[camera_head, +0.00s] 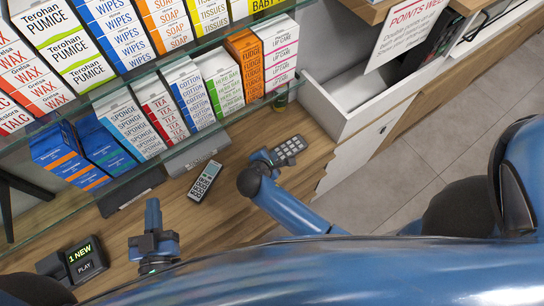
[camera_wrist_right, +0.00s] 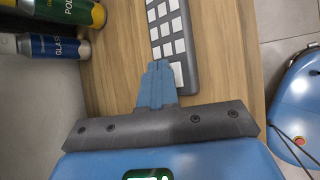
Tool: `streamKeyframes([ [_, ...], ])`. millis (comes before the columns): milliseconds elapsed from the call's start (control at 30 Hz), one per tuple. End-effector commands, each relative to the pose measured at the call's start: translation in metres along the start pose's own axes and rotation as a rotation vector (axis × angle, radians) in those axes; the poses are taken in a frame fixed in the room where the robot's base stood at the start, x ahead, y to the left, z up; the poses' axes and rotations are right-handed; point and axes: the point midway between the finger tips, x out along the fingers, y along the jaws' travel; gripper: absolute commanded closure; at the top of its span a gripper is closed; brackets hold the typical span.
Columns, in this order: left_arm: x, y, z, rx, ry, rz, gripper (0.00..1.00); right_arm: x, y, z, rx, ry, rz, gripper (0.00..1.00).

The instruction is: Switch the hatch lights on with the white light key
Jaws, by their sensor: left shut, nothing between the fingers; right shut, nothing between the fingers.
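A dark grey keypad (camera_head: 290,150) with several pale keys lies on the wooden counter, near its right end in the head view. It also shows in the right wrist view (camera_wrist_right: 172,32), its near end beside my fingertips. Which key is the light key I cannot tell. My right gripper (camera_head: 267,157) is shut and empty at the left end of the keypad. In the right wrist view its blue fingers (camera_wrist_right: 157,72) overlap the keypad's lower edge; whether they touch it I cannot tell. My left gripper (camera_head: 153,208) is shut and empty over the counter at the left.
A handheld device (camera_head: 204,180) with a screen and keys lies on the counter between my grippers. A display reading "1 NEW" (camera_head: 85,259) stands at the lower left. Glass shelves of boxes (camera_head: 130,123) overhang the back. Cans (camera_wrist_right: 55,47) stand left of the keypad in the wrist view.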

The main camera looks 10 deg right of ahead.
Motion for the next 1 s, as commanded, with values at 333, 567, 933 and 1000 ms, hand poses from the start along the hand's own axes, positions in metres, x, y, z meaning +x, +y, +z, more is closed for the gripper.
streamKeyframes([
  [333,0.0,0.0,-0.011,0.0,0.0,0.0,1.0,-0.006,0.004,0.004,0.0,0.0,-0.001,1.0],
  [567,0.0,0.0,-0.018,0.0,0.0,0.0,1.0,-0.009,0.007,0.007,0.0,0.0,-0.001,1.0],
  [933,0.0,0.0,-0.019,0.0,0.0,0.0,1.0,-0.011,0.008,0.008,0.0,0.0,0.0,1.0],
  [1000,-0.001,0.0,-0.023,0.0,0.0,0.0,1.0,-0.014,0.01,0.01,0.0,0.0,0.0,1.0],
])
